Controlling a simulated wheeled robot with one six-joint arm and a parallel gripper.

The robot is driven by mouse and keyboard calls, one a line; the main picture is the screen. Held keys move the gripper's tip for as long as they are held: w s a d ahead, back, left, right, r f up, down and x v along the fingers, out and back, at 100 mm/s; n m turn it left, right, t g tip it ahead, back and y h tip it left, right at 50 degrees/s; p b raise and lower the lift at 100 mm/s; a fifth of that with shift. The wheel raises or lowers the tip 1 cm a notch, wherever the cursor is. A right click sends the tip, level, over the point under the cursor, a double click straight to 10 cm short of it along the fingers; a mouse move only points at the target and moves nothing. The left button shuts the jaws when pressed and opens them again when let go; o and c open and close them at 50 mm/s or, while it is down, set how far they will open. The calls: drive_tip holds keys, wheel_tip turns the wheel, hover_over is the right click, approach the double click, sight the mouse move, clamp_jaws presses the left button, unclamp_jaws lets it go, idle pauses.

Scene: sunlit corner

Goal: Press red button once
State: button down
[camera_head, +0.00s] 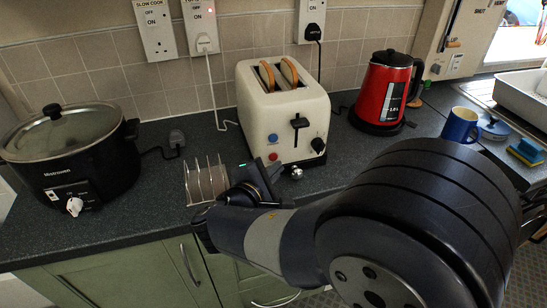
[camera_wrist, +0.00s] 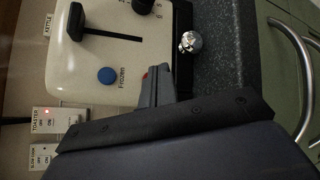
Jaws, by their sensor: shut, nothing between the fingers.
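The cream toaster (camera_head: 257,112) stands on the dark counter with two slices of bread in its top. On its front are a blue button (camera_head: 272,138) and, below it, the red button (camera_head: 273,157). My gripper (camera_head: 268,174) is shut and empty, just below and in front of the red button. In the wrist view, the shut fingers (camera_wrist: 155,84) reach the toaster's front, and only a sliver of the red button (camera_wrist: 145,75) shows beside their tips. The rest is hidden; I cannot tell whether they touch. The blue button (camera_wrist: 107,75) is clear.
A metal toast rack (camera_head: 205,182) stands left of my gripper, close to it. A small shiny metal object (camera_head: 296,172) sits right of it. A black slow cooker (camera_head: 70,150) is at left; a red kettle (camera_head: 383,88) and blue mug (camera_head: 461,124) are at right.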

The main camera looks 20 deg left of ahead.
drive_tip(key=shift+s+d+b, duration=0.15)
drive_tip(key=shift+s+d, duration=0.3)
drive_tip(key=shift+s, duration=0.25)
drive_tip(key=shift+s+d+b, duration=0.2)
drive_tip(key=shift+s+d, duration=0.2)
drive_tip(key=shift+s, duration=0.25)
drive_tip(key=shift+s+d+b, duration=0.15)
drive_tip(key=shift+s+d, duration=0.3)
drive_tip(key=shift+s, duration=0.25)
drive_tip(key=shift+w, duration=0.1)
drive_tip(key=p, duration=0.1)
drive_tip(key=w+p, duration=0.1)
drive_tip(key=shift+a+r+p, duration=0.25)
drive_tip(key=shift+a+p, duration=0.1)
drive_tip(key=shift+a, duration=0.05)
drive_tip(key=shift+f, duration=0.1)
drive_tip(key=s+d, duration=0.2)
drive_tip(key=s, duration=0.2)
drive_tip(key=shift+s+d+f+b, duration=0.2)
drive_tip(key=shift+s+d+b, duration=0.05)
drive_tip(key=shift+d+b, duration=0.15)
drive_tip(key=shift+w, duration=0.15)
